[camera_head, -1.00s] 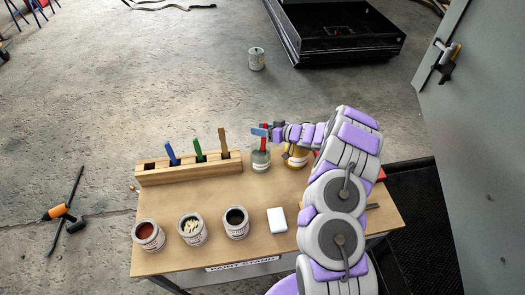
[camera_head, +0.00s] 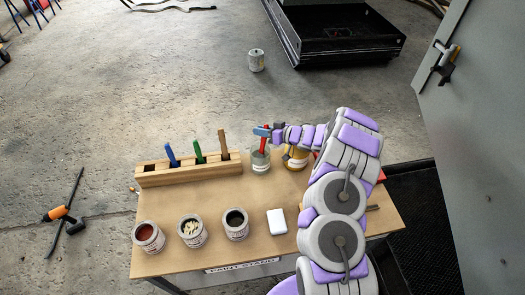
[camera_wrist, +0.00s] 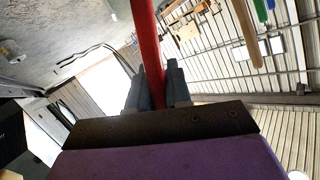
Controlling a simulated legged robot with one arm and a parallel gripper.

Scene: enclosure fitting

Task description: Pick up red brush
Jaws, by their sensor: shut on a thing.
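The red brush (camera_head: 263,146) stands nearly upright at the clear jar (camera_head: 261,163) on the back part of the bench. My gripper (camera_head: 264,131) is shut on its red handle, above the jar's mouth. In the wrist view the red handle (camera_wrist: 149,50) runs up between the two dark fingers (camera_wrist: 158,88), which close on it from both sides. The brush's lower end is at or inside the jar; its bristles are not clear.
Left of the jar, a wooden rack (camera_head: 188,174) holds blue, green and brown brushes. A yellow jar (camera_head: 295,158) stands close on the right, partly behind my arm. Several open cans (camera_head: 191,231) and a white block (camera_head: 277,221) line the bench front (camera_head: 330,247).

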